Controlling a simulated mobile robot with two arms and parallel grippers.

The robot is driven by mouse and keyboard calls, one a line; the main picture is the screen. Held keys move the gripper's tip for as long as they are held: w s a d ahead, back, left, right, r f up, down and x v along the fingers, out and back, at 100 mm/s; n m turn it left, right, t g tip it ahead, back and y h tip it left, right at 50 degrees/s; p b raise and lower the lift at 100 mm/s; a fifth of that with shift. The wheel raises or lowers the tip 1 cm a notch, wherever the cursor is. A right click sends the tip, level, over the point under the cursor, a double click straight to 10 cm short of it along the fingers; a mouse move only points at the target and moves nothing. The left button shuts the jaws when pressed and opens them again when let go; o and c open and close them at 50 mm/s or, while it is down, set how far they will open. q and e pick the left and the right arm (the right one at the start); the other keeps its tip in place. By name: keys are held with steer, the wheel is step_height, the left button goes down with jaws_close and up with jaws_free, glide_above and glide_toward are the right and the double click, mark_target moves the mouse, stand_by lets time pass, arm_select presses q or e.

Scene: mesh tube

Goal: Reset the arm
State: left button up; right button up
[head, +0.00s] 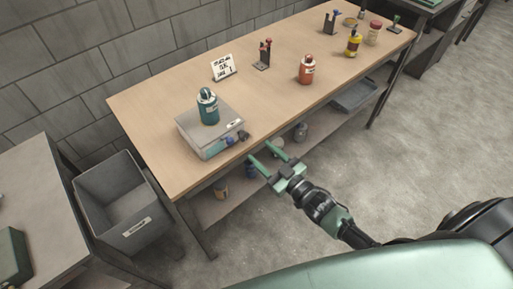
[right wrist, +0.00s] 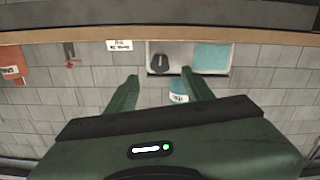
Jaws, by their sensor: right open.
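My right gripper (head: 262,152) is open and empty. It is off the front edge of the wooden table, close to the scale. Its two green fingers (right wrist: 160,76) show spread apart in the right wrist view, with nothing between the tips that I can see being held. A teal bottle (head: 208,108) stands upright on the grey scale (head: 205,148) at the table's near left end. The scale also shows in the right wrist view (right wrist: 157,48), past the fingertips. My left gripper is not in view.
On the wooden table (head: 165,100) are an orange bottle (head: 306,70), a yellow bottle (head: 353,43), a sign (head: 223,67) and a small stand (head: 263,55). A lower shelf (head: 240,195) holds several items. A grey bin (head: 125,200) stands left. The floor at right is clear.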

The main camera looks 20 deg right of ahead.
stand_by(0.5)
steer(key=s+d+f+m+g+h, duration=0.15)
steer(key=s+f, duration=0.25)
steer(key=f, duration=0.5)
steer(key=s+d+f+g+h, duration=0.25)
steer(key=s+f, duration=0.25)
steer(key=f, duration=0.4)
steer(key=s+d+f+m+g+h, duration=0.1)
steer(key=s+f+g, duration=0.25)
steer(key=f, duration=0.55)
steer(key=s+f+g, duration=0.4)
steer(key=s+f, duration=0.4)
steer(key=s, duration=0.7)
steer(key=s+a+f+m+g+h, duration=0.1)
steer(key=s+f+g, duration=0.3)
steer(key=s, duration=1.1)
step_height(320, 180, down, 4)
steer(key=shift+s+r, duration=0.1)
steer(key=shift+s, duration=0.2)
steer(key=shift+a+g, duration=0.1)
steer(key=shift+g, duration=0.15)
